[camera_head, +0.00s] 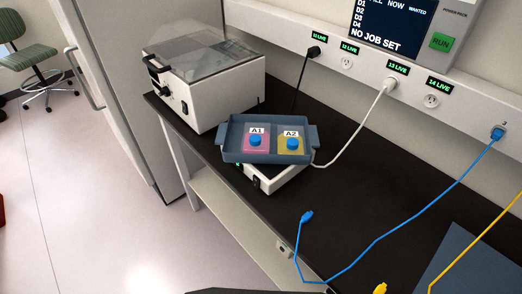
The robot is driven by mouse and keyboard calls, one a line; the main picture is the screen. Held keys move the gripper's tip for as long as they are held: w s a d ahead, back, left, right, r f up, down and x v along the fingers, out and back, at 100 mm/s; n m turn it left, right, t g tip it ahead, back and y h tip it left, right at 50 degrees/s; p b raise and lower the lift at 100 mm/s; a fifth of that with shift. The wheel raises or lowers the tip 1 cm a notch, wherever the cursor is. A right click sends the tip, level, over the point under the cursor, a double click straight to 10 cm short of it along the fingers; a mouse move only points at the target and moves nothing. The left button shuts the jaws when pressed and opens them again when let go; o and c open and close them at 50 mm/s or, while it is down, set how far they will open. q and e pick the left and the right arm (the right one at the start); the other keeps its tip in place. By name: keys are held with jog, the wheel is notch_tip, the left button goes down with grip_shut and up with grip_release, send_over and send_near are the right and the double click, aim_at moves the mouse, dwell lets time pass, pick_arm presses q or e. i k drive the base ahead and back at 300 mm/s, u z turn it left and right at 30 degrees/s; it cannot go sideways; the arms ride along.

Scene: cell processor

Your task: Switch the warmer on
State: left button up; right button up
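Two white devices with switches stand on the black bench, and no label shows which is the warmer. The larger white box (228,92) has a clear lid (205,55), which looks shut, with a black handle (152,68). A dark rocker switch (184,107) is on its front; its position is too small to tell. The smaller white device (280,180) sits under a blue-grey tray (235,147). It has a dark switch (257,182) and a small green light (238,163). Neither gripper is in view.
The tray holds a pink A1 pack (256,145) and a yellow A2 pack (291,148). A black plug (313,51) and white plug (390,84) sit in wall outlets marked LIVE. A blue cable (375,241) crosses the bench's right part. A screen (390,25) reads NO JOB SET.

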aim_at(256, 183)
jog(key=u, duration=1.05)
jog(key=k, duration=1.45)
jog(key=z, duration=1.2)
jog(key=i, duration=0.5)
